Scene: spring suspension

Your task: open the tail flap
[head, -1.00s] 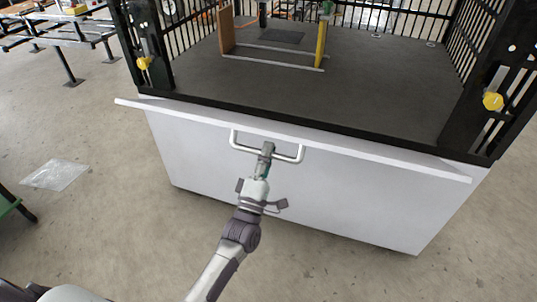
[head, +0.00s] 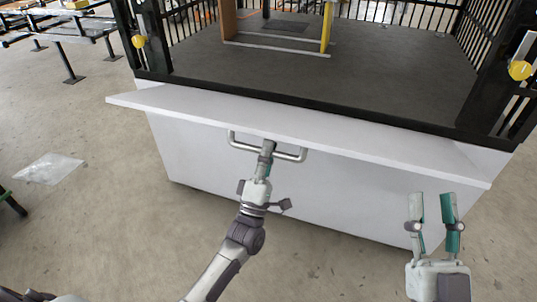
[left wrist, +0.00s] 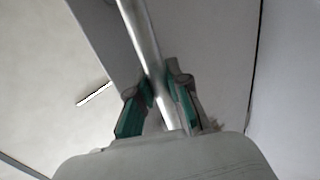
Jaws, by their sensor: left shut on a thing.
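The tail flap (head: 390,150) is a white panel on the near side of the dark cargo bed. Its top edge leans out from the bed, tilted toward me. A metal bar handle (head: 290,156) is fixed on its front. My left gripper (head: 268,149) is shut on the middle of this handle. In the left wrist view, the handle bar (left wrist: 143,45) runs between the green-padded fingers of the left gripper (left wrist: 160,95). My right gripper (head: 433,205) is at the lower right, fingers apart and empty, in front of the flap's right part.
The dark bed floor (head: 370,85) lies behind the flap, with black barred sides and yellow knobs (head: 520,70) at the corner posts. A brown board and a yellow post stand on the bed. Clear plastic (head: 50,168) lies on the open concrete floor at left.

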